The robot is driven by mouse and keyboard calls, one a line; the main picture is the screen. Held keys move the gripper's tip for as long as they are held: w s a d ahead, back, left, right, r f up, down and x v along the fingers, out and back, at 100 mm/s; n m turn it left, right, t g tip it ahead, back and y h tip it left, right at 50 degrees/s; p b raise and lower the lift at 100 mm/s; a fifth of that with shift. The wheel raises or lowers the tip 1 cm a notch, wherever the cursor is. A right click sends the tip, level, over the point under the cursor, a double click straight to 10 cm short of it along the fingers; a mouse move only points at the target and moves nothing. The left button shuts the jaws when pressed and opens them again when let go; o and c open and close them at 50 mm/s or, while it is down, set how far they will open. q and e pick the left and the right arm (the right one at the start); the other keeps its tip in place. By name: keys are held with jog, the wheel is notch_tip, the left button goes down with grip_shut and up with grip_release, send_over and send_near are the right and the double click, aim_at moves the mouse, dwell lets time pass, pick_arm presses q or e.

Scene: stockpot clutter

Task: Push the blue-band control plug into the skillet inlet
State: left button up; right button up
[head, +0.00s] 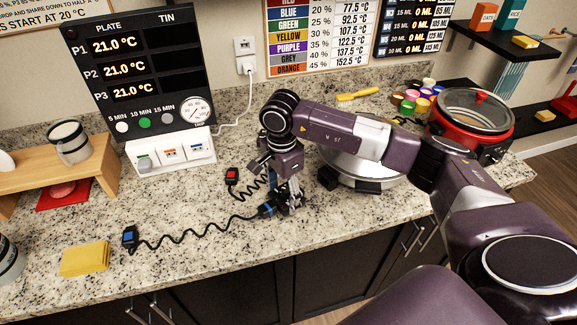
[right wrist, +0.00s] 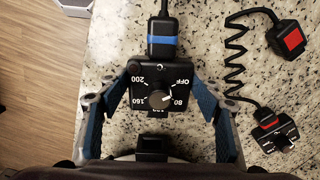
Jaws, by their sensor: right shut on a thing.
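The blue-band control plug (right wrist: 160,88) is a black block with a temperature dial and a blue band at its cord end. My right gripper (head: 285,203) is shut on it, with a finger on either side in the right wrist view. In the head view the gripper hides most of the plug; its blue-banded end (head: 266,210) shows. The skillet (head: 345,180) is round and silvery, partly hidden behind my right arm. A black block (right wrist: 152,146) at its rim, apparently the inlet, lies apart from the plug and in line with it. My left gripper is not in view.
A second control plug (right wrist: 275,132) with a coiled cord and red-marked end (head: 232,175) lies close beside. The blue cord's far end (head: 130,236) lies left, near a yellow sponge (head: 85,258). A red pot (head: 472,112) and colored cups stand behind the skillet. The front counter is mostly clear.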

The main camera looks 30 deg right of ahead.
jog(key=shift+s+d+f, duration=0.25)
jog(key=shift+f, duration=0.05)
jog(key=shift+d+f, duration=0.15)
jog(key=shift+f+b, duration=0.1)
jog(key=shift+b, duration=0.3)
jog(key=d+b, duration=0.1)
jog(key=d, duration=0.2)
jog(key=shift+w+d, duration=0.15)
jog(key=shift+d, duration=0.05)
jog(key=shift+d+b, duration=0.35)
jog(key=shift+d, duration=0.55)
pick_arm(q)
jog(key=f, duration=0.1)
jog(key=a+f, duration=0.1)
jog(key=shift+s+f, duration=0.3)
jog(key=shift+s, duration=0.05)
pick_arm(e)
jog(key=shift+w+d, duration=0.1)
jog(key=shift+d, duration=0.1)
